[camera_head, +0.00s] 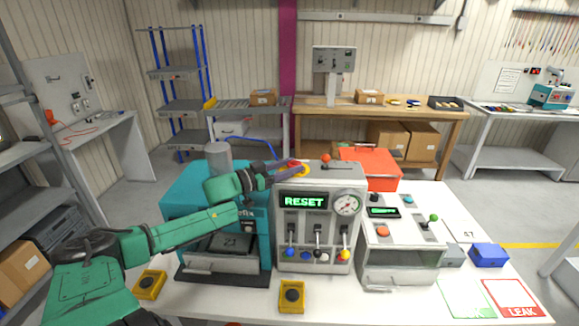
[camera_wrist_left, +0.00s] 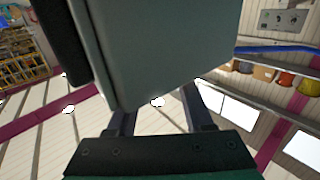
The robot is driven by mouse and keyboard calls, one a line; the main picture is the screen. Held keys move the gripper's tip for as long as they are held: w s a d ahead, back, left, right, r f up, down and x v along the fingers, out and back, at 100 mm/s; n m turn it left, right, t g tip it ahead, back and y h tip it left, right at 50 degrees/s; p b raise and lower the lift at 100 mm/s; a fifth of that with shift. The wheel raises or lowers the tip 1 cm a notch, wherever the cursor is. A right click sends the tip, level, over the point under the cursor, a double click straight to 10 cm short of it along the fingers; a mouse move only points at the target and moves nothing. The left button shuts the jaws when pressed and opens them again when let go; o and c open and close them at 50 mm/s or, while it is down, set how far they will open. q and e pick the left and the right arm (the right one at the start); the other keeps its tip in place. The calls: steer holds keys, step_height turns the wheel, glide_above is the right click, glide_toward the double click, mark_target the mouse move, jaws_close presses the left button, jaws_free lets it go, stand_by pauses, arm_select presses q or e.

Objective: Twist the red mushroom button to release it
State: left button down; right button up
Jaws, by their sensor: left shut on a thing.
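The control box (camera_head: 318,257) stands in the middle of the white table, with a green RESET display (camera_head: 303,201) and a round gauge on its face. The red mushroom button (camera_head: 293,164) with a yellow ring (camera_head: 306,169) is on its top left, partly hidden by my left gripper (camera_head: 296,168). My left arm reaches in from the left, and the gripper is shut on the button. In the left wrist view, the finger bases (camera_wrist_left: 160,118) show, but a large grey body covers the tips and the button is hidden. My right gripper is not in view.
A teal machine (camera_head: 190,187) stands close under my left forearm. A red-knobbed lever (camera_head: 326,158) rises just right of the button. A red toolbox (camera_head: 370,170) is behind, and a grey console (camera_head: 402,230) stands at right. Two yellow button boxes (camera_head: 291,296) lie in front.

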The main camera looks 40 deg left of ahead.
arm_select(q)
steer(key=shift+f, duration=0.2)
steer(key=shift+c, duration=1.4)
jaws_free()
steer(key=shift+r, duration=0.1)
steer(key=shift+p+v, duration=0.6)
steer(key=shift+v, duration=0.4)
steer(key=p+v, duration=0.1)
steer(key=v, duration=1.1)
steer(key=shift+s, duration=0.2)
steer(key=shift+a, duration=0.15)
